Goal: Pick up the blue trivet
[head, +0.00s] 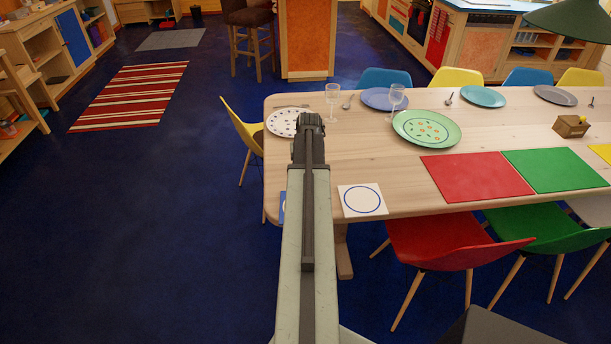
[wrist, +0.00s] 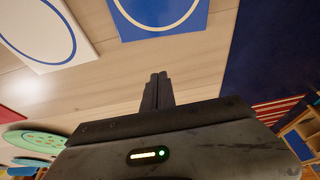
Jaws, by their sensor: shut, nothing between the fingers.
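The blue trivet (wrist: 165,14) is a flat blue square with a white ring, at the top of the wrist view, cut off by the frame. It lies on the wooden table near its edge. In the head view only a thin blue sliver of it (head: 283,208) shows beside my arm, which hides the rest. My gripper (wrist: 158,76) is shut and empty. Its fingers lie just below the trivet in the wrist view, apart from it in the picture. The fingertips are not clear in the head view.
A white trivet with a blue ring (head: 362,200) lies right of the blue one. A spotted plate (head: 283,122), glasses (head: 332,103) and a green plate (head: 427,129) stand farther back. Chairs surround the table (head: 370,158). Open floor (head: 170,220) lies to the left.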

